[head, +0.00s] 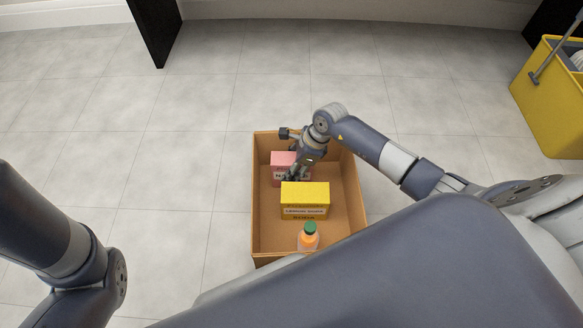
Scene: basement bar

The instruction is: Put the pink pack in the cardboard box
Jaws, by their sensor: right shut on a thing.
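The cardboard box (261,232) stands open on the tiled floor in the middle of the head view. The pink pack (282,158) is at the far left part of the box, within its walls as seen from above. My right gripper (291,175) reaches in over the box and is shut on the pink pack, partly covering it. I cannot tell whether the pack touches the box floor. My left arm is at the lower left, and its gripper is out of view.
A yellow pack (305,195) and an orange bottle with a green cap (309,238) are in the box, nearer to me. A yellow mop bucket (550,98) stands at the far right. A dark upright panel (156,30) is at the back left. The floor left of the box is clear.

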